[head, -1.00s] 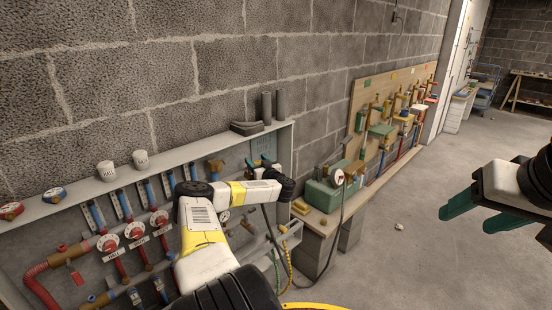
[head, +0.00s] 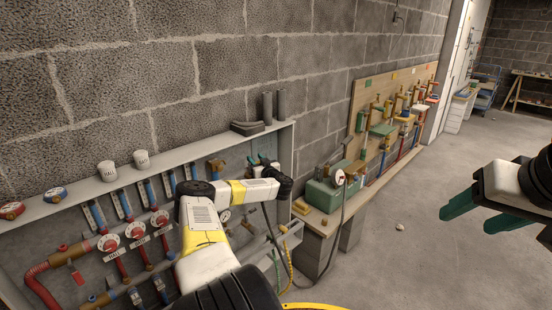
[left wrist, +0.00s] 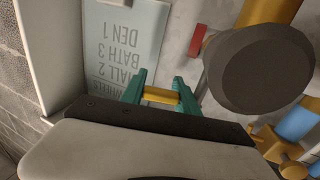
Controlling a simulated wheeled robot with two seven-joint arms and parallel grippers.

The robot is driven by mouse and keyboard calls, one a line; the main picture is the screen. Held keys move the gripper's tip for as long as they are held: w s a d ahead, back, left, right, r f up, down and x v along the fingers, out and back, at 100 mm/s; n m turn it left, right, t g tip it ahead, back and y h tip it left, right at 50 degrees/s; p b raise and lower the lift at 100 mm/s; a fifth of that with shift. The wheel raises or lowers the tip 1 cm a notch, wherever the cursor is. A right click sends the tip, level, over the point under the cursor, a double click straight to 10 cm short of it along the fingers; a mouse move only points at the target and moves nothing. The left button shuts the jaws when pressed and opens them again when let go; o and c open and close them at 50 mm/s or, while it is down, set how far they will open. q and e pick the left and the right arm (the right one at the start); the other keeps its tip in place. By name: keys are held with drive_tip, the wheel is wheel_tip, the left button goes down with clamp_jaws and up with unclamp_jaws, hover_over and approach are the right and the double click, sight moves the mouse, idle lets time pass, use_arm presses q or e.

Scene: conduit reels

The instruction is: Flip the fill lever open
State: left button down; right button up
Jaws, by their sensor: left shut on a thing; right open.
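My left gripper (left wrist: 160,98) has its green fingers closed on a short yellow bar (left wrist: 161,95) in the left wrist view. The bar looks like a lever handle; I cannot read a fill label on it. In the head view my left gripper (head: 263,162) is at the right end of the pipe cabinet, and my own wrist hides most of it and what it holds. A large dark round part (left wrist: 262,70) on a yellow-brown fitting is close to the right of the fingers in the wrist view. My right gripper (head: 460,206) is open and empty over the floor.
The shallow cabinet (head: 75,201) holds several red valves and blue-and-red pipes. A label plate (left wrist: 125,45) is behind the left fingers. Two white cups (head: 142,159) stand on its top. A green box (head: 325,195) sits on the bench at right. The floor at right is mostly clear.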

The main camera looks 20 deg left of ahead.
use_arm(q)
drive_tip(key=shift+d+r+m, duration=0.1)
drive_tip(key=shift+r+m, duration=0.1)
drive_tip(key=shift+m, duration=0.1)
drive_tip(key=m+t+h, duration=0.2)
drive_tip(key=h, duration=0.1)
drive_tip(key=d+m+t+h, duration=0.1)
drive_tip(key=m+h, duration=0.1)
drive_tip(key=s+d+m+t+h, duration=0.1)
drive_tip(key=m+t+h, duration=0.1)
drive_tip(key=h, duration=0.1)
drive_tip(key=shift+d+f+t+h, duration=0.15)
drive_tip(key=shift+t+h, duration=0.15)
drive_tip(key=shift+s+d+f+m+h, duration=0.1)
drive_tip(key=shift+s+d+m+h, duration=0.3)
drive_tip(key=shift+m+h, duration=1.25)
drive_tip(key=shift+s+d+r+m+h, duration=0.2)
drive_tip(key=shift+s+m+h, duration=0.55)
drive_tip(key=shift+h, duration=1.6)
drive_tip(key=shift+s+d+f+m+h, duration=0.2)
drive_tip(key=shift+s+d+m+h, duration=0.15)
drive_tip(key=shift+m+h, duration=1.4)
drive_tip(key=shift+h, duration=0.35)
drive_tip(key=c, duration=0.9)
unclamp_jaws()
drive_tip(key=v, duration=0.7)
drive_tip(key=shift+s+a, duration=0.2)
drive_tip(key=shift+s, duration=0.15)
